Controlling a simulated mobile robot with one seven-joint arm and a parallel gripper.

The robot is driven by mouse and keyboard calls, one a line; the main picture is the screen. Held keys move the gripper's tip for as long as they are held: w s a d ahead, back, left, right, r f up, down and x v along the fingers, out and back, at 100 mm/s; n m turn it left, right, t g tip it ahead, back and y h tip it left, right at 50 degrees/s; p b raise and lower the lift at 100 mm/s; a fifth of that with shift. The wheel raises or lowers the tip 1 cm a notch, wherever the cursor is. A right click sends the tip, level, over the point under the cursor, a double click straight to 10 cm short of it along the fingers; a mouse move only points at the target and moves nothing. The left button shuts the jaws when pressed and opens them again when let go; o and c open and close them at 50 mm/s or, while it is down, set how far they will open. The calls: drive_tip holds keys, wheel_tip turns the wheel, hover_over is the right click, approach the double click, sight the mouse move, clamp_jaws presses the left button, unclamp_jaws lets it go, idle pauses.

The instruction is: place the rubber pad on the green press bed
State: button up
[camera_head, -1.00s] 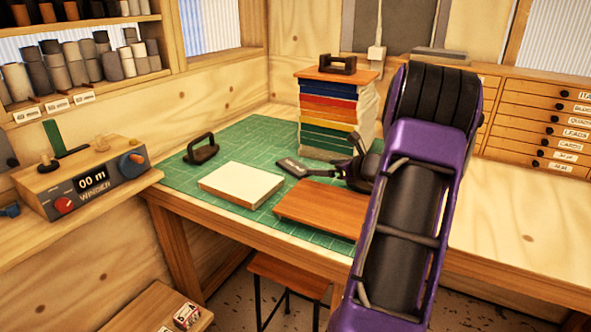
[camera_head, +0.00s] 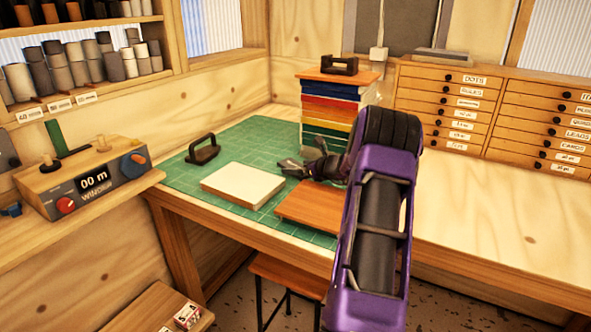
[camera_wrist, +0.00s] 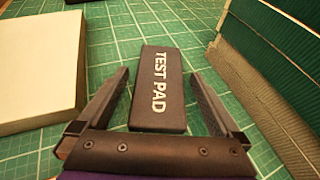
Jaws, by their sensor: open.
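A black block marked "TEST PAD" (camera_wrist: 158,88) lies on the green gridded mat (camera_wrist: 112,30) in the wrist view. My gripper (camera_wrist: 160,73) is open there, with one finger on each side of the pad and gaps between. In the head view my gripper (camera_head: 296,167) is low over the mat (camera_head: 243,142), between the pale block and the book stack, and mostly hides the pad. The green mat is the broad green surface in view; I cannot make out a separate green press bed.
A pale block (camera_head: 243,185) lies left of my gripper, and a stack of coloured books (camera_head: 328,105) stands behind it. A wooden board (camera_head: 310,203) lies in front. A black handled weight (camera_head: 203,149) stands at the back left. The bench top at right (camera_head: 490,215) is clear.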

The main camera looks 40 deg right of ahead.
drive_tip(key=c, duration=1.5)
wheel_tip(320, 180, up, 10)
drive_tip(key=shift+p, duration=0.7)
drive_tip(key=shift+a, duration=0.1)
